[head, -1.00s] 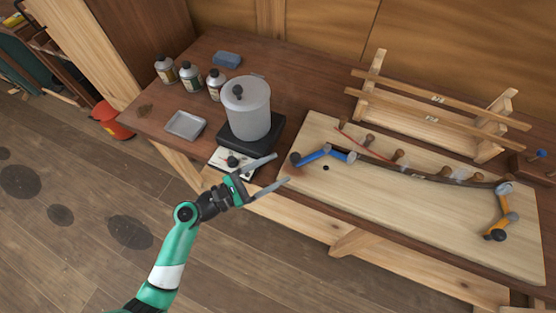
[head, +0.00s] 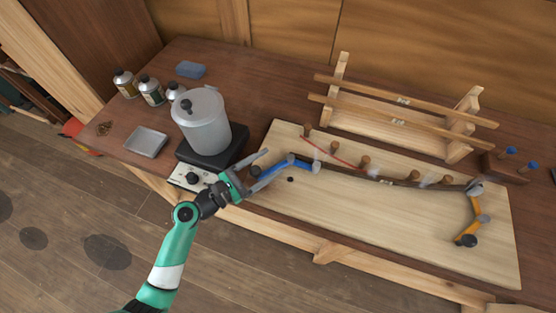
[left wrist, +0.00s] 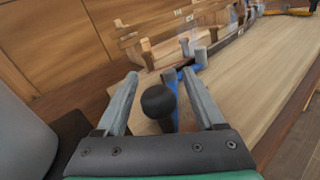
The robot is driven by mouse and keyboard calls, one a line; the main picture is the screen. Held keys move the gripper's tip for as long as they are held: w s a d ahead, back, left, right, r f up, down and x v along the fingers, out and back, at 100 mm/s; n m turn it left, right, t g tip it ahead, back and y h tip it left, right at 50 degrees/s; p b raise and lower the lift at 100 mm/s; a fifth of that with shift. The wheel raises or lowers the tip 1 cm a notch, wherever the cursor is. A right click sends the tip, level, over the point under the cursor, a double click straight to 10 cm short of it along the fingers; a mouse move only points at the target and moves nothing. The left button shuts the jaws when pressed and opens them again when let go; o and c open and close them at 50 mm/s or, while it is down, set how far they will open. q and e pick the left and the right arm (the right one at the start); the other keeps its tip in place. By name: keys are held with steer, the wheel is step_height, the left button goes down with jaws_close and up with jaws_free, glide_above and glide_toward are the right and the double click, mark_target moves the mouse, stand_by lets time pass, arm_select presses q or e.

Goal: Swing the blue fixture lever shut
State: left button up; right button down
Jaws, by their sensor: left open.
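The blue fixture lever (head: 299,164) is at the left end of the pale wooden board (head: 330,215), its black knob end towards my left gripper. My left gripper (head: 274,163) is open, with its two fingers on either side of the knob end. In the left wrist view, the black knob (left wrist: 158,101) stands between the open fingers (left wrist: 160,76), with the blue lever (left wrist: 171,78) running away behind it. I cannot tell whether a finger touches it. The dark curved strip (head: 345,171) runs from the blue lever to the orange lever (head: 484,219). My right gripper is not in view.
A grey lidded pot (head: 203,122) on a black hot plate (head: 213,153) stands close left of my gripper. Several bottles (head: 151,90) and a grey tray (head: 146,142) are further left. A wooden rack (head: 400,115) stands behind the board. The board's front is mostly clear.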

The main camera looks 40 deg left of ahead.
arm_select(q)
steer(key=shift+s, duration=0.1)
steer(key=shift+c, duration=0.3)
jaws_close()
stand_by(1.1)
